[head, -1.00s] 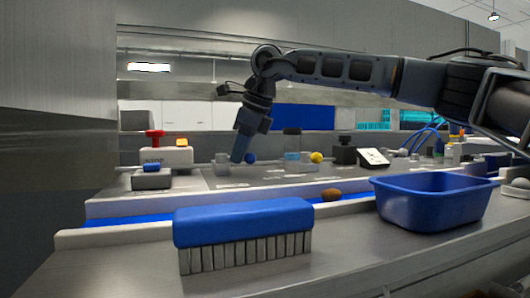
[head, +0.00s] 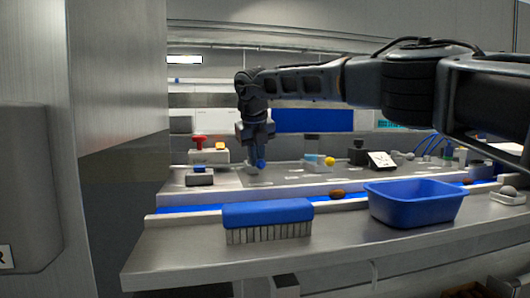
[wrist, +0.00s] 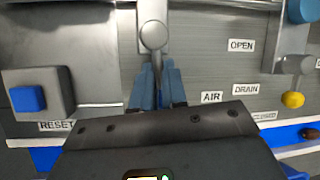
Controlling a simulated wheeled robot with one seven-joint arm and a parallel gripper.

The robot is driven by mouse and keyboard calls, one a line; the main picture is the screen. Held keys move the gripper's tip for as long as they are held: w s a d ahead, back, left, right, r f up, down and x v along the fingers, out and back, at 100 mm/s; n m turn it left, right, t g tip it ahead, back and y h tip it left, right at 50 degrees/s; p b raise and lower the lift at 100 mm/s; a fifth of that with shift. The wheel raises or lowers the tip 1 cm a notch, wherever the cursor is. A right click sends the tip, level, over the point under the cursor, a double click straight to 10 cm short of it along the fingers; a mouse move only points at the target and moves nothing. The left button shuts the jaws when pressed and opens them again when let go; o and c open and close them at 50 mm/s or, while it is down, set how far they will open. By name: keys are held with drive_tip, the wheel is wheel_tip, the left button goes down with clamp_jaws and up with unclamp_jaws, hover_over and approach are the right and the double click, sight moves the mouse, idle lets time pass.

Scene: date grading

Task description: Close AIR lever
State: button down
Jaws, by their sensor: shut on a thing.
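The AIR lever is a grey metal valve with a round hub (wrist: 153,35), above the AIR label (wrist: 211,97) in the wrist view. Its blue knob (head: 262,163) shows at my gripper's tip in the head view. My gripper (wrist: 158,72) points at the panel, with its two blue fingers close together just below the hub. It is shut on the AIR lever; the fingers hide most of the gripped part. An OPEN label (wrist: 241,45) sits to the right of the hub.
A yellow knob (wrist: 293,99) is on the neighbouring lever by the DRAIN label. A blue RESET button box (wrist: 38,97) sits left. In the head view, a blue brush (head: 267,213) and blue tub (head: 414,203) stand in front, with a brown date (head: 337,193) between.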

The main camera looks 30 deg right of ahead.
drive_tip(key=shift+w+a+m+h, duration=0.15)
drive_tip(key=shift+a+m+h, duration=0.2)
drive_tip(key=shift+m, duration=0.65)
drive_tip(key=c, duration=1.2)
unclamp_jaws()
drive_tip(key=shift+o, duration=0.2)
drive_tip(key=v, duration=0.7)
drive_tip(key=shift+a+r+b, duration=0.2)
drive_tip(key=shift+r+b, duration=0.15)
drive_tip(key=shift+b, duration=0.1)
